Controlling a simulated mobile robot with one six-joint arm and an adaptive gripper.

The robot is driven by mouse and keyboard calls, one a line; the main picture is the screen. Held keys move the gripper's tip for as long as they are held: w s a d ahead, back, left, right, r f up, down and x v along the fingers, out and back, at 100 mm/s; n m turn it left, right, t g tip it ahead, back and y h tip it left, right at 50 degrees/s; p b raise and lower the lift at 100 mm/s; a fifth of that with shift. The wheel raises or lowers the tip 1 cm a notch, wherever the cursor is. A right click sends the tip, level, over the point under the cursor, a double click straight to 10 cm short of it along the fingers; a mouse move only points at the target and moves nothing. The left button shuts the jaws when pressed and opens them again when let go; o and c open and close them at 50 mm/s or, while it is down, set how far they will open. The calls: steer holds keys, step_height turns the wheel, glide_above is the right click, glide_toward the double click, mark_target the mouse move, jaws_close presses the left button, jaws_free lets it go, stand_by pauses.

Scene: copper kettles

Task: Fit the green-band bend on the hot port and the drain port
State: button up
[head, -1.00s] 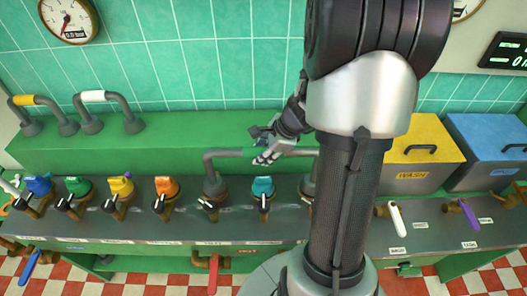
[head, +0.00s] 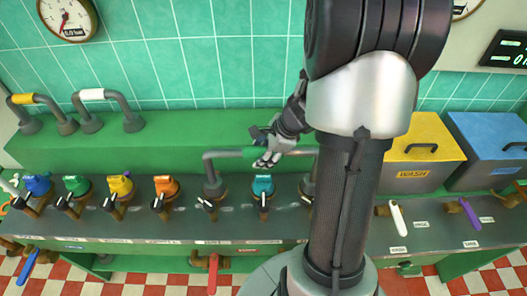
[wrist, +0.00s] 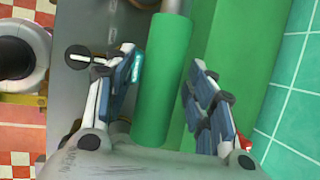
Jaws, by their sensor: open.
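The green-band bend (head: 228,154) is a grey U-shaped pipe with a green sleeve. In the head view it spans two upright grey ports on the dark bench, its left leg over the left port (head: 214,190) and its right leg over the right port (head: 308,187), partly behind my arm. Whether its ends are fully seated I cannot tell. My gripper (head: 266,154) is at the green sleeve. In the wrist view the green band (wrist: 166,80) lies between the spread fingers of my gripper (wrist: 160,98), with a gap on the right side. The port labels are too small to read.
A teal-capped valve (head: 262,186) stands between the two ports. Several coloured valves line the bench to the left. Yellow-band (head: 22,99) and white-band (head: 92,95) bends stand on the green ledge. Yellow (head: 424,140) and blue (head: 490,140) boxes stand at right.

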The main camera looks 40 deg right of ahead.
steer(key=shift+f, duration=0.1)
steer(key=shift+s+d+r, duration=0.1)
steer(key=shift+s+r, duration=0.05)
steer(key=shift+r, duration=0.25)
steer(key=v, duration=1.1)
steer(key=shift+r, duration=0.15)
